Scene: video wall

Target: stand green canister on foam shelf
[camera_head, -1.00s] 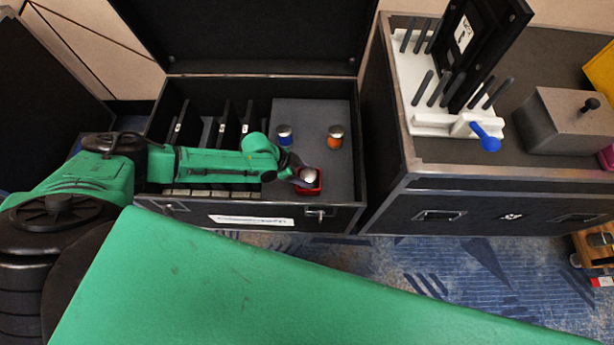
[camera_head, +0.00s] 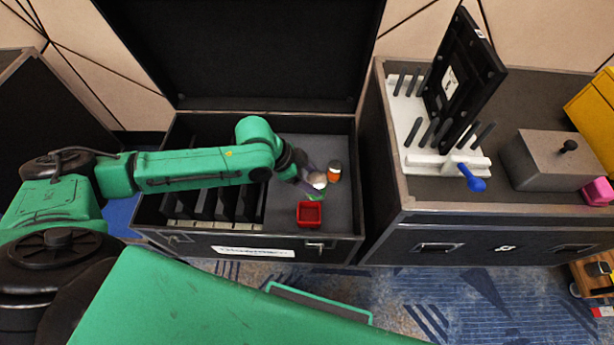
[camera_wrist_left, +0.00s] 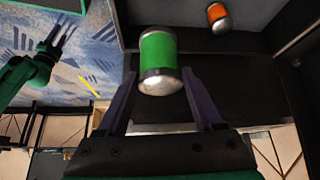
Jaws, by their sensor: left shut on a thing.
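My left gripper (camera_head: 312,178) is shut on the green canister (camera_wrist_left: 159,52), which has silver ends and sits between the fingers in the left wrist view. In the head view the green canister (camera_head: 316,195) shows its pale lid and a bit of green. It is over the grey foam shelf (camera_head: 342,215) in the open case, left of the orange canister (camera_head: 335,171). I cannot tell whether its base touches the foam. My right gripper (camera_wrist_left: 60,38) shows small at the left of the wrist view, over the carpet; its opening is unclear.
An empty red tray (camera_head: 309,224) lies on the foam near the case's front wall. Dark upright panels (camera_head: 225,205) fill the case's left half. Another case (camera_head: 480,225) on the right carries a white pegged stand (camera_head: 440,162) and a grey box (camera_head: 545,160).

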